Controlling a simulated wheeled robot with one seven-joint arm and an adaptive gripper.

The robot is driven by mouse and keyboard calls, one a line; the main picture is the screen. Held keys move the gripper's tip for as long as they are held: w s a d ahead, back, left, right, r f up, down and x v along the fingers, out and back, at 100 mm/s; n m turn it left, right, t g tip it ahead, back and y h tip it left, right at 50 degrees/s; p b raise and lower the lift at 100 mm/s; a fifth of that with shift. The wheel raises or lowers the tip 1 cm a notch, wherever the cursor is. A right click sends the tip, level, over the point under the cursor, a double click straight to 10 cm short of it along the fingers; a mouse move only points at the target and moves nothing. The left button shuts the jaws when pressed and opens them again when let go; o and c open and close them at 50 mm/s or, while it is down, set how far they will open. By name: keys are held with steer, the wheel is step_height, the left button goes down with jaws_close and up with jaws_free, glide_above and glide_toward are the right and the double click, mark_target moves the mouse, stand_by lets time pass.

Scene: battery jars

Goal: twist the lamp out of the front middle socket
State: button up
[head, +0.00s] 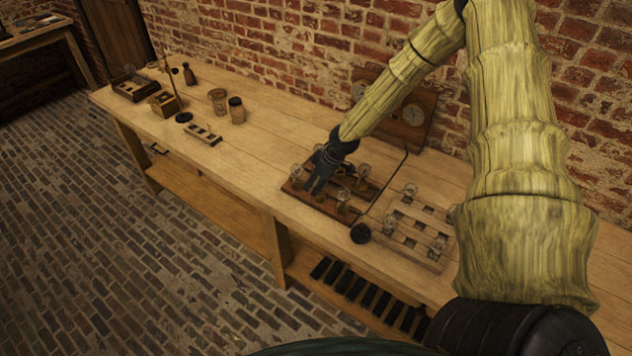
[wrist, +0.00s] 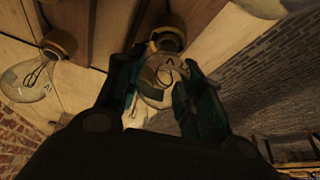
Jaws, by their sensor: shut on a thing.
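The dark wooden lamp board (head: 312,208) lies on the bench with several clear lamps standing in it. My gripper (head: 315,187) reaches down over the board's front side, between a front left lamp (head: 297,173) and a front right lamp (head: 343,196). In the wrist view my gripper's fingers (wrist: 168,88) are closed on either side of a glass lamp (wrist: 160,72). A brass collar (wrist: 168,38) shows at the lamp's base, against the wood. I cannot tell whether the lamp's thread is loose in the socket. In the head view my fingers hide this lamp.
Neighbouring lamps stand close on both sides, at left (wrist: 38,78) and upper right (wrist: 262,6) in the wrist view. A pale slotted rack (head: 425,262) with several lamps lies right of the board. A black round object (head: 360,233) sits by the bench's front edge. Jars (head: 236,112) stand farther left.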

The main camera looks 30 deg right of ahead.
steer(key=shift+r+p, duration=0.95)
steer(key=shift+r, duration=0.35)
stand_by(0.4)
steer(key=shift+r+p, duration=1.7)
steer(key=shift+r, duration=0.75)
steer(key=shift+a+f, duration=0.1)
